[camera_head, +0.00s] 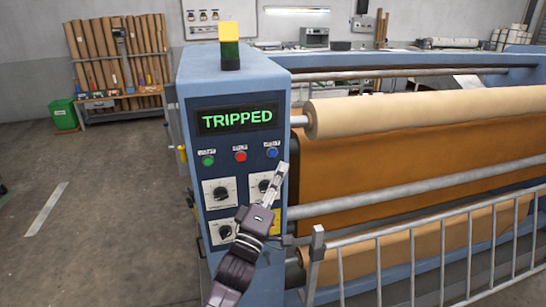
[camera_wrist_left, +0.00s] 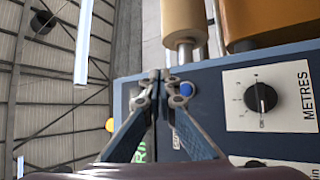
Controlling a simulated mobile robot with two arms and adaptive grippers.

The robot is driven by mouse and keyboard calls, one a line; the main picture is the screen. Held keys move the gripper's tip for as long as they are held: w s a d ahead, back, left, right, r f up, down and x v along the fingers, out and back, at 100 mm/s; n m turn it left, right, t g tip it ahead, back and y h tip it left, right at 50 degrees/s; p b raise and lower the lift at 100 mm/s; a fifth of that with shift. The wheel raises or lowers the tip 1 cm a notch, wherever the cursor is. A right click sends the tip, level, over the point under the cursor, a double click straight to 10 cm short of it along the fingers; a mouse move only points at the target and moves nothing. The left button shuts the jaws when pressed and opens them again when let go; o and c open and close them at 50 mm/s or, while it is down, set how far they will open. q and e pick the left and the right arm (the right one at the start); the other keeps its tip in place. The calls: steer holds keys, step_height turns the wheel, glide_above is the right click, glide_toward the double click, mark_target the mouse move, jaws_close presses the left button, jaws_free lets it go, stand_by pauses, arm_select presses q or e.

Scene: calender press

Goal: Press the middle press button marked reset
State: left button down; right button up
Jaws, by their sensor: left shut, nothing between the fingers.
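The blue press panel has a row of three buttons under a screen (camera_head: 237,119) reading TRIPPED. The middle button (camera_head: 240,156) is red, with a green button (camera_head: 208,160) on its left and a blue button (camera_head: 272,152) on its right. The small labels above them are too small to read. My left gripper (camera_head: 282,168) is shut and empty, its tips just below and right of the blue button. In the left wrist view the shut fingertips (camera_wrist_left: 165,86) are beside the blue button (camera_wrist_left: 186,88); the red button is hidden there. My right gripper is not in view.
Dials (camera_head: 221,193) sit below the buttons, partly behind my left arm. A metal guard rail (camera_head: 405,250) and a paper roll (camera_head: 420,110) lie to the right. A yellow beacon (camera_head: 229,36) tops the cabinet. The floor on the left is open.

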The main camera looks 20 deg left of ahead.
mark_target(273, 153)
arm_select(q)
steer(key=shift+w+a+b, duration=0.2)
steer(key=shift+w+a, duration=0.5)
steer(key=shift+w, duration=0.35)
steer(key=shift+w+a+b, duration=0.2)
steer(key=shift+w+a, duration=0.5)
steer(key=shift+w, duration=0.3)
steer(key=shift+w, duration=0.1)
steer(key=shift+w+a, duration=0.2)
steer(key=shift+w, duration=0.05)
steer(key=shift+w+a, duration=0.2)
steer(key=shift+w, duration=0.1)
stand_by(0.6)
steer(key=shift+s, duration=0.1)
steer(key=shift+s+d+p, duration=0.3)
steer(key=shift+s+d, duration=0.1)
steer(key=shift+s, duration=0.2)
